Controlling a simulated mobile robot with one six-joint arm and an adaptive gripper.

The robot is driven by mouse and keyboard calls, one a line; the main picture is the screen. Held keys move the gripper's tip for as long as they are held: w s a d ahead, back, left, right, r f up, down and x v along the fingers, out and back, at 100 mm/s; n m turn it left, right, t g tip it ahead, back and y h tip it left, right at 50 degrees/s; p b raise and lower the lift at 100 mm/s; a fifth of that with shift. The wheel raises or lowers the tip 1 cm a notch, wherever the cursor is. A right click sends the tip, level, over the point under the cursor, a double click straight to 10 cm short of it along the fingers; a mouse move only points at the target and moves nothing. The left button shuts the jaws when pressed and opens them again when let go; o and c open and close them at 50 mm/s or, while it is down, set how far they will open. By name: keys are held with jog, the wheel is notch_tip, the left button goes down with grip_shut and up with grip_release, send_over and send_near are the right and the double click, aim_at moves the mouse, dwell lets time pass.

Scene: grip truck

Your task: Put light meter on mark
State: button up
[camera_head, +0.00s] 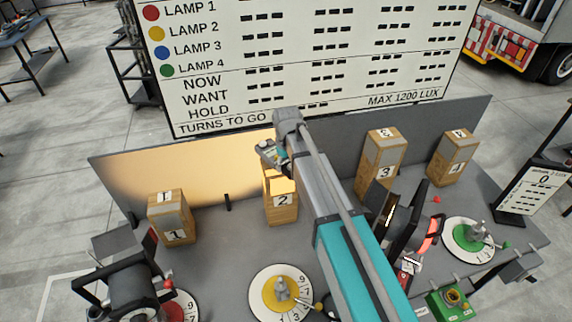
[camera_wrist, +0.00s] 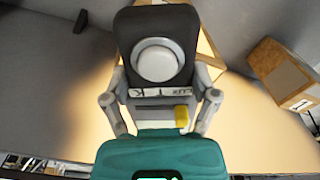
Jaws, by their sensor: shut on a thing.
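The light meter (camera_wrist: 160,32) is a dark grey body with a white dome and a label strip. My gripper (camera_wrist: 162,97) is shut on it, with one grey finger at each side. In the head view my gripper (camera_head: 270,153) is at the end of the arm, just above or behind the wooden block numbered 2 (camera_head: 281,208). The held meter hides part of a block behind it in the wrist view. The mark cannot be made out. Other numbered blocks are block 1 (camera_head: 172,218), block 3 (camera_head: 381,157) and block 4 (camera_head: 453,158).
A low grey wall (camera_head: 120,180) runs behind the blocks, lit orange at the left. Lamps and dials crowd the front, including a yellow dial (camera_head: 262,293) and a green dial (camera_head: 459,236). A large board (camera_head: 290,60) stands behind. Bare bench lies between blocks 1 and 2.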

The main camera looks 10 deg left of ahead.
jog(key=shift+f+b, duration=0.3)
dwell(0.4)
jog(key=o, duration=1.2)
jog(key=shift+r, duration=0.15)
